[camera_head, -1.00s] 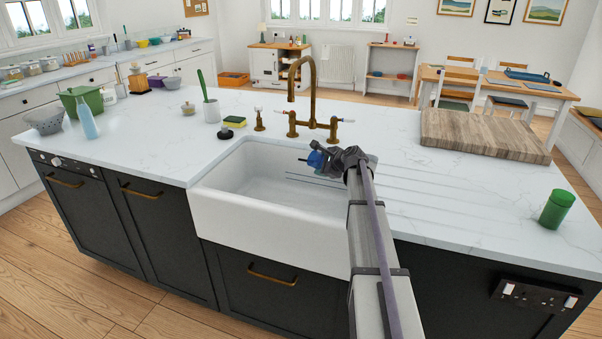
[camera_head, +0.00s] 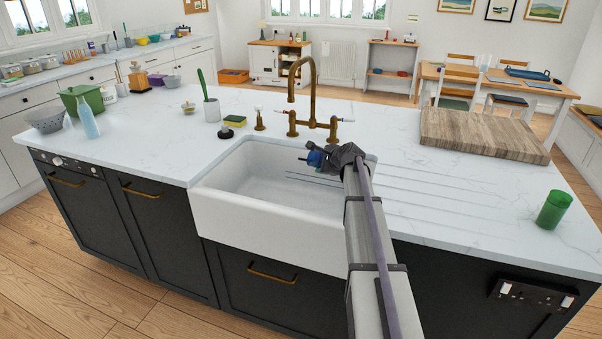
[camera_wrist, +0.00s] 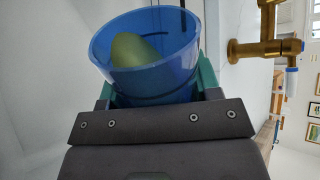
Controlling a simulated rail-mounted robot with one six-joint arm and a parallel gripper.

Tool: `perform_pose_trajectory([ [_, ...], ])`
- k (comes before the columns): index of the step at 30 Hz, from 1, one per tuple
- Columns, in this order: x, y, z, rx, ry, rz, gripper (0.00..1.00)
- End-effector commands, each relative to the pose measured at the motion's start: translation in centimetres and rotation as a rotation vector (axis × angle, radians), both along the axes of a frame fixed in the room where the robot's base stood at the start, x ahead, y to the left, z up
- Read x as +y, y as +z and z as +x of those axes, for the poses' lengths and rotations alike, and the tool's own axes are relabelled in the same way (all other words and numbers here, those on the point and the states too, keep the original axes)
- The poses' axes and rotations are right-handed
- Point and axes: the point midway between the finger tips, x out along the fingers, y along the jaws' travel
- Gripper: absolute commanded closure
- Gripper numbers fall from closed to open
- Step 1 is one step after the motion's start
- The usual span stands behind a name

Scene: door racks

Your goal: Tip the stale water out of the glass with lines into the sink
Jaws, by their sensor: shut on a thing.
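A blue see-through glass (camera_head: 315,158) is in my gripper (camera_head: 326,160), above the right part of the white sink (camera_head: 262,233). In the wrist view the glass (camera_wrist: 150,75) sits between the two teal finger pads of my gripper (camera_wrist: 155,90), which is shut on it. A dark line runs around its lower part. A pale green rounded patch shows inside the glass; I cannot tell whether it is water. The tap stands sideways in the wrist view, so my wrist is rolled over and the glass looks tilted. No falling stream shows.
The brass tap (camera_head: 312,95) stands behind the sink and appears close to the right of the glass in the wrist view (camera_wrist: 262,48). A wooden board (camera_head: 485,135) and a green cup (camera_head: 553,210) are on the right counter.

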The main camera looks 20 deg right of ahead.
Motion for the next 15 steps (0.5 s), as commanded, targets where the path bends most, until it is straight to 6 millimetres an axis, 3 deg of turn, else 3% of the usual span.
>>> perform_pose_trajectory([
  [15, 0.01, 0.47, -0.01, 0.014, 0.0, -0.064, 0.73],
])
